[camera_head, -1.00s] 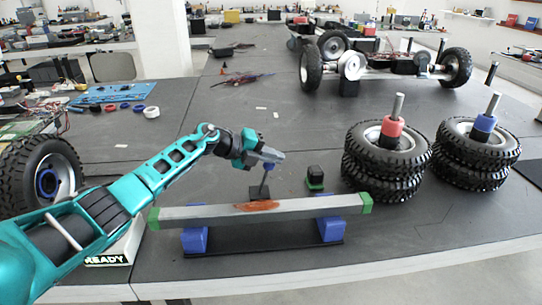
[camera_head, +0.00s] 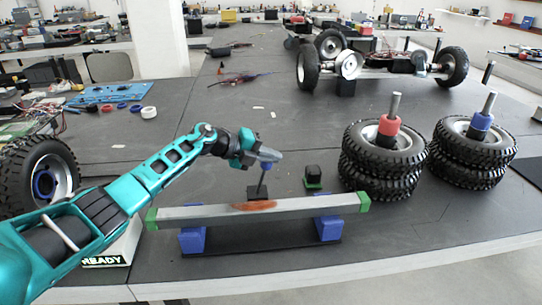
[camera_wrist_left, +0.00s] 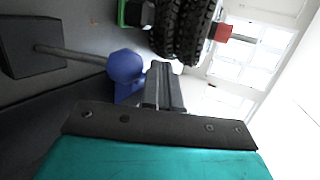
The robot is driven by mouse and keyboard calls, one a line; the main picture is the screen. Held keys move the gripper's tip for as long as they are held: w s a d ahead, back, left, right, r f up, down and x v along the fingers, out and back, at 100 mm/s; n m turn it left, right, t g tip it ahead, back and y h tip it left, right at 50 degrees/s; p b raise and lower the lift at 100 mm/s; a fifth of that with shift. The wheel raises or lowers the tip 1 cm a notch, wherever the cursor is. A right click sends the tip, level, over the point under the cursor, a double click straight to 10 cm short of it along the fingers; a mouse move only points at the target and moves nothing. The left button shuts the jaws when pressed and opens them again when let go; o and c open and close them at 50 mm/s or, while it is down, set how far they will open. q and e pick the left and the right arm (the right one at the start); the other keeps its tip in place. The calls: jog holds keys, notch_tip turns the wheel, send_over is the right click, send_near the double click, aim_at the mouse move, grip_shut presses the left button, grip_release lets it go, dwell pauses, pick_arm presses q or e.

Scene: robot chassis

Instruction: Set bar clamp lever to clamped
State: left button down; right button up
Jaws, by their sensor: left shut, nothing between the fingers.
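The bar clamp lever is a thin rod (camera_head: 263,178) rising from a black base (camera_head: 258,194) behind the bar, standing nearly upright with a slight lean to the right. The left wrist view shows its rod (camera_wrist_left: 75,54), black base (camera_wrist_left: 30,46) and round blue knob (camera_wrist_left: 126,66). My left gripper (camera_head: 276,155) is at the top of the lever, its fingers shut and empty. In the left wrist view the closed fingers (camera_wrist_left: 163,86) are right beside the knob; I cannot tell whether they touch. My right gripper is out of view.
A grey bar (camera_head: 310,207) with green end caps and a reddish patch rests on blue blocks (camera_head: 328,228) in front. A small black and green block (camera_head: 312,177) stands to the right. Stacked tyres (camera_head: 382,165) stand farther right.

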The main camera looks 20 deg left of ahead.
pick_arm(q)
jog(key=shift+r, duration=0.15)
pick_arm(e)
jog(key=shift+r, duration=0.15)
pick_arm(q)
jog(key=shift+r+p, duration=0.7)
jog(key=shift+p, duration=0.15)
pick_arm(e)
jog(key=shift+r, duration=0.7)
pick_arm(q)
jog(key=shift+a+r, duration=0.15)
jog(key=shift+r, duration=0.1)
jog(key=s+a+r, duration=0.2)
jog(key=s+r, duration=0.1)
jog(key=r, duration=0.2)
jog(key=s+a+r, duration=0.2)
jog(key=s+r, duration=0.1)
jog(key=r, duration=0.3)
jog(key=shift+a+p, duration=0.3)
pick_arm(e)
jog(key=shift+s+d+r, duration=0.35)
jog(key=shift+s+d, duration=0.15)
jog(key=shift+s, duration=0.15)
pick_arm(q)
jog(key=shift+s, duration=0.1)
